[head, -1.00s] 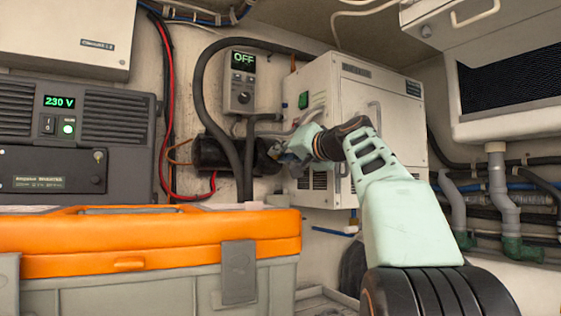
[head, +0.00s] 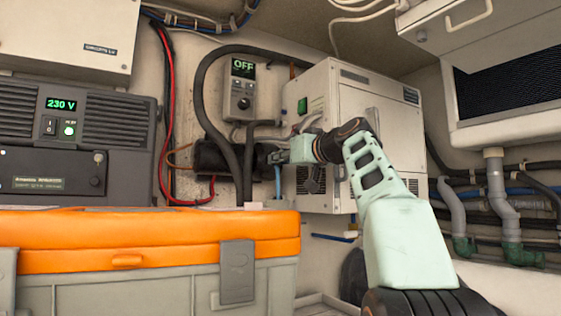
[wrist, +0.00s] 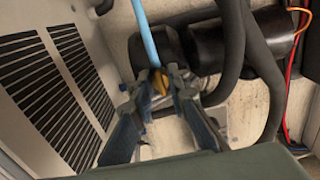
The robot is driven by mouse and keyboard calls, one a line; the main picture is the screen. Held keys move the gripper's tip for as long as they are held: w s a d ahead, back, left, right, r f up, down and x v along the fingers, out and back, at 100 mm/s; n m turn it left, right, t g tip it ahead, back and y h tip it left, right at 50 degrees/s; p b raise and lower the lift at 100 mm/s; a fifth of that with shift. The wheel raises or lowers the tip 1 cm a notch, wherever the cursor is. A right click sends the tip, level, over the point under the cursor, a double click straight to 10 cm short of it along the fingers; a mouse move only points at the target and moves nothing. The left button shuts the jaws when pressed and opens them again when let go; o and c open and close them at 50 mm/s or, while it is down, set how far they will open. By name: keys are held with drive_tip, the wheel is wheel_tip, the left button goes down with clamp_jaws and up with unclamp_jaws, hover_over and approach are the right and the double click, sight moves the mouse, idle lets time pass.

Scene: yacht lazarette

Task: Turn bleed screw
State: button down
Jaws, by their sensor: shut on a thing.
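The bleed screw (wrist: 158,82), a small brass-yellow piece, shows in the wrist view between my fingertips. My gripper (wrist: 154,88) is shut on it, and the fingers cover its sides. A light blue tube (wrist: 145,35) runs up from just behind the fingertips. In the head view my gripper (head: 273,158) is at the right end of a black cylinder (head: 217,157), left of the white cabinet. The screw is too small and too covered to make out there.
The white cabinet (head: 348,105) with vent slots stands right beside my wrist. Thick black hoses (head: 202,95) loop above and left of my gripper. A control box (head: 242,85) on the wall reads OFF. An orange-lidded case (head: 125,240) fills the lower left.

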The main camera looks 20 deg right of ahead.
idle(0.3)
drive_tip(key=c, duration=1.8)
unclamp_jaws()
drive_tip(key=shift+c, duration=0.2)
drive_tip(key=shift+s, duration=0.15)
drive_tip(key=s+d, duration=0.2)
drive_tip(key=s, duration=0.9)
drive_tip(key=shift+s+d, duration=0.15)
drive_tip(key=shift+s, duration=0.15)
